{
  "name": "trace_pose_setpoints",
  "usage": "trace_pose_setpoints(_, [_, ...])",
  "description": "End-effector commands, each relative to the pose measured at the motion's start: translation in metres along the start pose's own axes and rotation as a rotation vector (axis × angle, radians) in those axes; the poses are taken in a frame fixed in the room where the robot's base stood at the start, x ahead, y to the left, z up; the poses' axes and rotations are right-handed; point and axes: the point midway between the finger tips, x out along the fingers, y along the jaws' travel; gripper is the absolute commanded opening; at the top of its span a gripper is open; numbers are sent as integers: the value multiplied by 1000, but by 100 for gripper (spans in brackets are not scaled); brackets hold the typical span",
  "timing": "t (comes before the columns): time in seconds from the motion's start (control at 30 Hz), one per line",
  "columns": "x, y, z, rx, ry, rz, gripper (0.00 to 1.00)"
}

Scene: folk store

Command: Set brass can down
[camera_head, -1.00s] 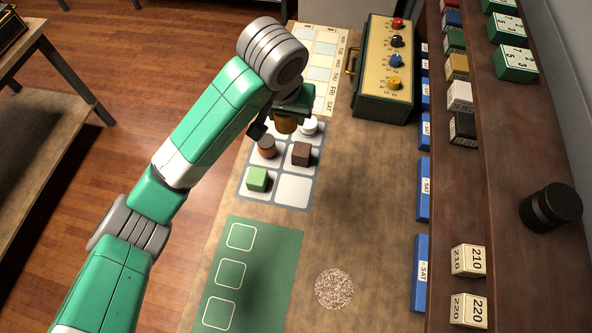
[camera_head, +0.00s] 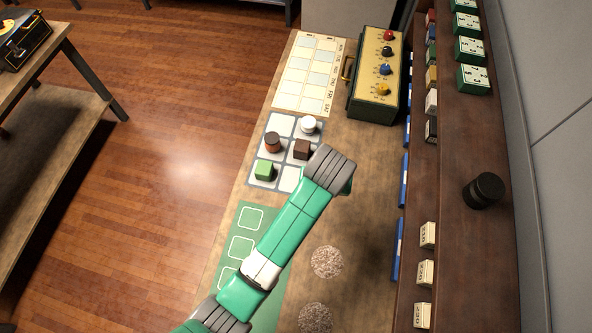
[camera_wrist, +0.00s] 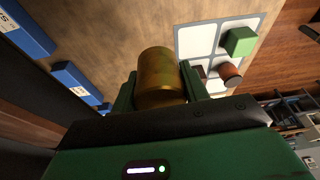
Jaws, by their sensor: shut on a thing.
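The brass can (camera_wrist: 160,78) is a short golden cylinder between the two fingers of my gripper (camera_wrist: 158,88) in the wrist view. My gripper is shut on it. The wood tabletop shows beyond it, with no clear contact between can and table. In the head view my wrist hides the gripper and the can; the wrist is over the table, just right of the grey grid mat (camera_head: 289,180). The mat also shows in the wrist view (camera_wrist: 197,42), to the right of the can.
On the mat stand a green cube (camera_head: 264,170), a brown cylinder (camera_head: 273,142), a dark brown cube (camera_head: 301,149) and a white piece (camera_head: 308,124). Speckled discs (camera_head: 327,262) lie near the front. Blue labelled blocks (camera_head: 398,250) line the shelf edge. A knobbed box (camera_head: 377,75) stands behind.

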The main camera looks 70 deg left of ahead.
Motion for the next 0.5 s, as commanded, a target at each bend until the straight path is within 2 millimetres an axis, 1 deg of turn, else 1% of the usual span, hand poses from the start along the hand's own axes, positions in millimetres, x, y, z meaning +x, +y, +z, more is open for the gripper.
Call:
trace_pose_setpoints(0.03, [9,-16,20,-16,-12,-7,18])
trace_pose_setpoints(0.1, [28,-42,41,-35,-8,-13,18])
trace_pose_setpoints(0.2, [45,-76,66,-54,-4,-17,18])
trace_pose_setpoints(0.23, [49,-84,71,-58,-4,-18,18])
trace_pose_setpoints(0.33, [58,-104,84,-65,-1,-18,18])
trace_pose_setpoints(0.4, [61,-111,88,-67,1,-17,18])
trace_pose_setpoints(0.5, [63,-114,91,-68,2,-16,18])
